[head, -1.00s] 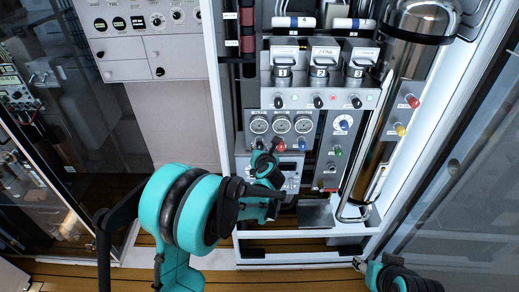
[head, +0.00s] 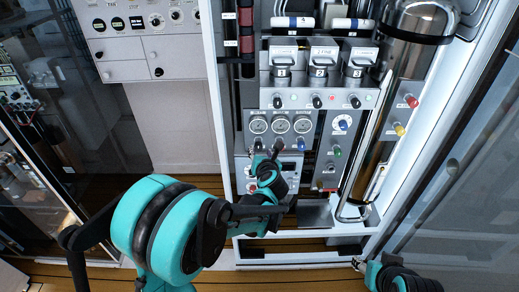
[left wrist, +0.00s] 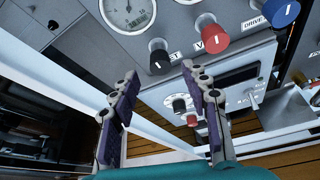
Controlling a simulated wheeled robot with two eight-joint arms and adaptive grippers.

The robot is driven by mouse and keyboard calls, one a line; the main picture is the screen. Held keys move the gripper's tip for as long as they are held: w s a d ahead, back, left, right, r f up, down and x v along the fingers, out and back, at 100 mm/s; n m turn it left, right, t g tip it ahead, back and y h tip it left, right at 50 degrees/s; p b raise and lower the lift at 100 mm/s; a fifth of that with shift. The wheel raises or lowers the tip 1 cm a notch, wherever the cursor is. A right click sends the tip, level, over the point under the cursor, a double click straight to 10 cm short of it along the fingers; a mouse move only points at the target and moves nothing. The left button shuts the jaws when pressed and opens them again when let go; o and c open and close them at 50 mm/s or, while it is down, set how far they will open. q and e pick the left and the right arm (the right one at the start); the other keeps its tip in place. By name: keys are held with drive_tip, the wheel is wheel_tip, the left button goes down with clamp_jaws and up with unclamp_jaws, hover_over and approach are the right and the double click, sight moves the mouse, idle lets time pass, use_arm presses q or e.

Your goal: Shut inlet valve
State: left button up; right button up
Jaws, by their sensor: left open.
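The inlet valve is a black knob (left wrist: 159,57) on the grey gauge panel, its label partly covered and ending in "ET" in the left wrist view. It shows small in the head view (head: 258,145). My left gripper (left wrist: 160,78) is open; its two fingers stand apart below the black knob, with nothing between the pads. No contact with the knob shows. In the head view the left gripper (head: 270,156) is just below the knob row. My right gripper (head: 358,264) is at the lower right, away from the panel; its jaws are too small to read.
A red knob (left wrist: 215,38) and a blue knob (left wrist: 280,11) labelled "DRIVE" sit right of the black one. Gauges (head: 281,126) are above. A lower box with a display (left wrist: 235,80) and small knobs is close behind the fingers. A white frame post (head: 215,90) stands left.

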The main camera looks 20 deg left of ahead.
use_arm(q)
drive_tip(key=v, duration=0.7)
drive_tip(key=shift+a, duration=0.1)
wheel_tip(320, 180, up, 12)
drive_tip(key=d+m+t+h, duration=0.25)
drive_tip(key=m+t, duration=0.25)
drive_tip(key=m, duration=0.4)
drive_tip(key=s+d+r+m+h, duration=0.4)
drive_tip(key=s+m+h, duration=0.15)
drive_tip(key=m, duration=0.45)
drive_tip(key=s+f+m+g+h, duration=0.2)
drive_tip(key=s+f+m+g, duration=0.4)
drive_tip(key=s+f+m, duration=0.55)
drive_tip(key=s+a+f+m+g+y, duration=0.4)
drive_tip(key=s+a+f+m, duration=0.2)
drive_tip(key=s+a+f, duration=0.1)
drive_tip(key=shift+s+a+f+g+y, duration=0.2)
drive_tip(key=shift+s+a+g+y, duration=0.1)
drive_tip(key=shift+s+a, duration=0.5)
